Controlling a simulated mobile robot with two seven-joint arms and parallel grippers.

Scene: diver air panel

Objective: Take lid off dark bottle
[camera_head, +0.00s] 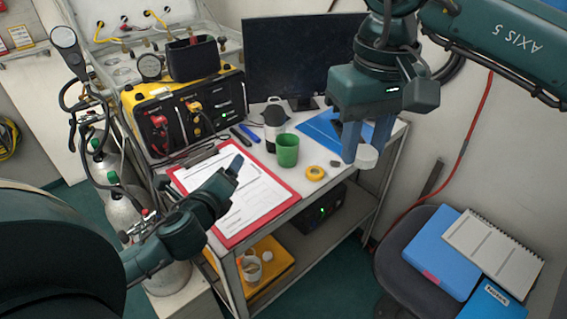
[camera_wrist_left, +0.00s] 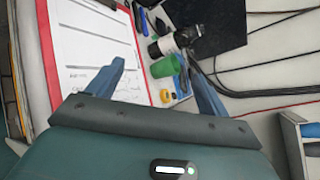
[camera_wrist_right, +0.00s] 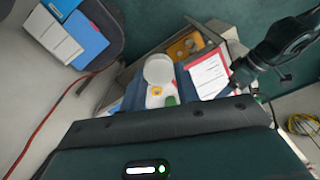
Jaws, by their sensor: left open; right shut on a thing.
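A dark bottle (camera_head: 274,122) with a pale band stands upright on the cart top, behind the green cup (camera_head: 287,150). It also shows in the left wrist view (camera_wrist_left: 166,44), beyond the cup. My right gripper (camera_head: 366,147) is shut on a white round lid-like piece (camera_head: 366,157), held at the cart's right edge, away from the bottle. The white piece fills the space between the fingers in the right wrist view (camera_wrist_right: 158,70). My left gripper (camera_head: 237,163) is open and empty over the clipboard, left of the cup and bottle. The bottle's mouth cannot be made out clearly.
A red clipboard (camera_head: 233,237) with papers covers the cart's front left. A yellow tape roll (camera_head: 315,173) lies right of the cup. A monitor (camera_head: 300,55) stands behind; a yellow-black air panel (camera_head: 185,112) is at the left. A chair with folders (camera_head: 440,252) is at the right.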

